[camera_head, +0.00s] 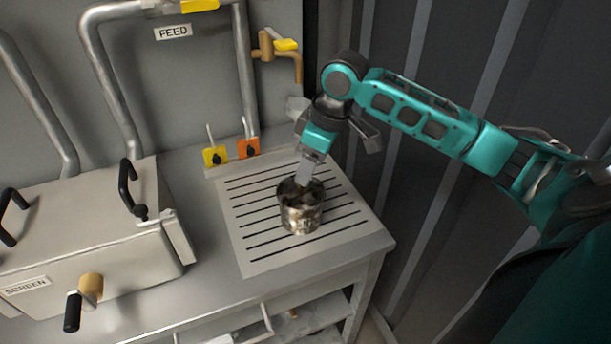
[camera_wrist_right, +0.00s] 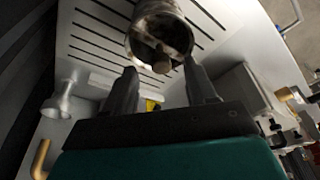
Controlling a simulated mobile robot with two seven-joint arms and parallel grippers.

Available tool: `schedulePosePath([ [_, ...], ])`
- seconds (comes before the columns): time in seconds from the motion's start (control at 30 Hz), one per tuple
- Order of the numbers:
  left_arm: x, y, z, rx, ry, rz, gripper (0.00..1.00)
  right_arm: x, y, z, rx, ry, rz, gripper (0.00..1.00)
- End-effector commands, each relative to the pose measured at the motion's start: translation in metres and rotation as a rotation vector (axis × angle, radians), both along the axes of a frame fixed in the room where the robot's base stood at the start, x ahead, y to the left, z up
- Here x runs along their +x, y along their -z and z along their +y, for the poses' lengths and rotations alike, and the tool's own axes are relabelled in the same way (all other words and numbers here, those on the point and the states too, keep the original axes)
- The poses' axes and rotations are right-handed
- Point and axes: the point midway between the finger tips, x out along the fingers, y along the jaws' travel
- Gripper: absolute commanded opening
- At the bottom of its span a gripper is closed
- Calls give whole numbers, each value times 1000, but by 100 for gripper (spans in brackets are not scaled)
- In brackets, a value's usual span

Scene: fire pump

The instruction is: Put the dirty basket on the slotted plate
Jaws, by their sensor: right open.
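The dirty basket (camera_head: 301,207), a small stained metal cylinder with dark residue inside, stands upright on the slotted plate (camera_head: 262,262). My right gripper (camera_head: 304,181) is at the basket's rim from above and behind. In the right wrist view the basket (camera_wrist_right: 160,30) lies just beyond the tips of my right gripper (camera_wrist_right: 164,82), whose two fingers are spread apart with nothing seen between them. The slotted plate (camera_wrist_right: 92,42) shows behind the basket there. I cannot tell whether a fingertip touches the rim. My left gripper is not in view.
A lidded metal box labelled SCREEN (camera_head: 75,250) with black handles stands left of the plate. Yellow (camera_head: 215,156) and orange (camera_head: 248,149) valve tags stand behind the plate. A brass tap (camera_head: 283,55) is above. A corrugated wall (camera_head: 400,150) is close on the right.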

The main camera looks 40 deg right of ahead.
Motion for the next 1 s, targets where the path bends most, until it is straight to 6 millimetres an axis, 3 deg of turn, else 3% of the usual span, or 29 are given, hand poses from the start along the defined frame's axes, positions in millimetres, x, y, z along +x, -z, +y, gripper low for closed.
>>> schedulePosePath([
  [0.2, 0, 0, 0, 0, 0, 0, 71, -10, -44, -7, -2, 0, -3, 56],
  [0.4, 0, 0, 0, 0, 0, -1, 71, -15, -64, -9, 0, -1, -1, 56],
  [1.0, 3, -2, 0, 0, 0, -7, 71, -16, -67, -10, 1, -1, 0, 56],
])
